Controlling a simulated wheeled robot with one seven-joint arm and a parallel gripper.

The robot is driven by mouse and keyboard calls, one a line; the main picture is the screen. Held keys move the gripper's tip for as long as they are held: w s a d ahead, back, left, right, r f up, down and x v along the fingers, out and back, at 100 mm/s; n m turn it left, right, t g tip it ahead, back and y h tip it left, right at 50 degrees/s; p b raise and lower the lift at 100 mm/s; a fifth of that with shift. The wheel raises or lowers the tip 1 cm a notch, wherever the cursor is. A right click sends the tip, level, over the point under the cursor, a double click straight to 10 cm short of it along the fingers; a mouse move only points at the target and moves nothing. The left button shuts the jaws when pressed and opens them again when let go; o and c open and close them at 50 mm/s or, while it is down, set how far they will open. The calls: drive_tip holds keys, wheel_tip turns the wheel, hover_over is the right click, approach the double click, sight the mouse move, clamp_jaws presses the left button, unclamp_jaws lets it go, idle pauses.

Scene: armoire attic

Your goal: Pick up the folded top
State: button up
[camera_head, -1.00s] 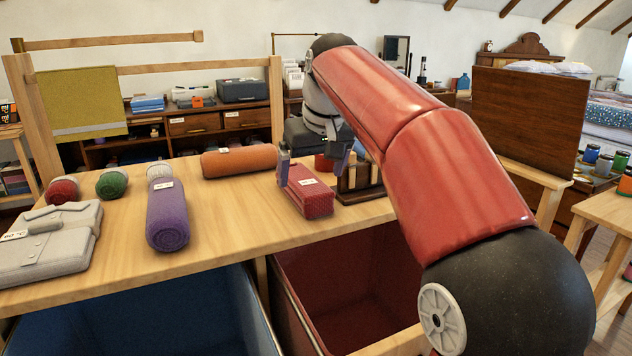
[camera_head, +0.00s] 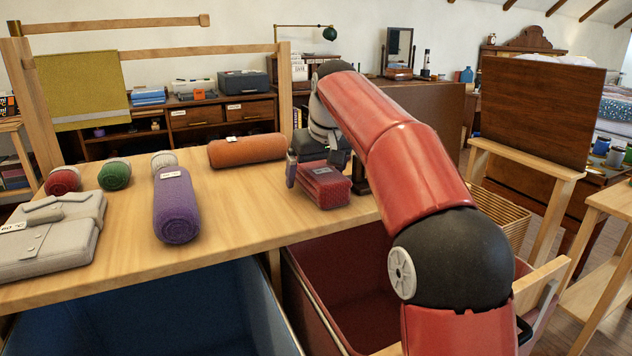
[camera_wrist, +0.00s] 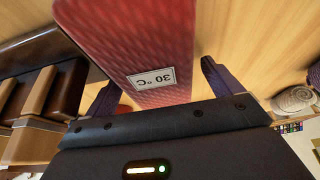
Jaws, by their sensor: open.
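A red knitted folded top (camera_head: 328,188) with a white label lies on the wooden worktop under my gripper (camera_head: 319,172). In the wrist view the red top (camera_wrist: 140,45) lies lengthwise between the two fingers, and its label reads 30 °C upside down. My gripper (camera_wrist: 161,90) is open, with one finger on each side of the top. A gap shows on the right side; contact on the left cannot be told. A grey folded garment (camera_head: 45,245) with a 60 °C label lies at the left of the worktop.
A blue bin (camera_head: 170,320) and a red bin (camera_head: 345,265) stand below the front edge. A wooden rail frame stands behind.

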sight(316, 166)
drive_tip(key=c, duration=1.1)
drive_tip(key=shift+c, duration=0.2)
wheel_tip(316, 166, up, 8)
drive_tip(key=p, duration=0.4)
drive_tip(key=shift+r, duration=1)
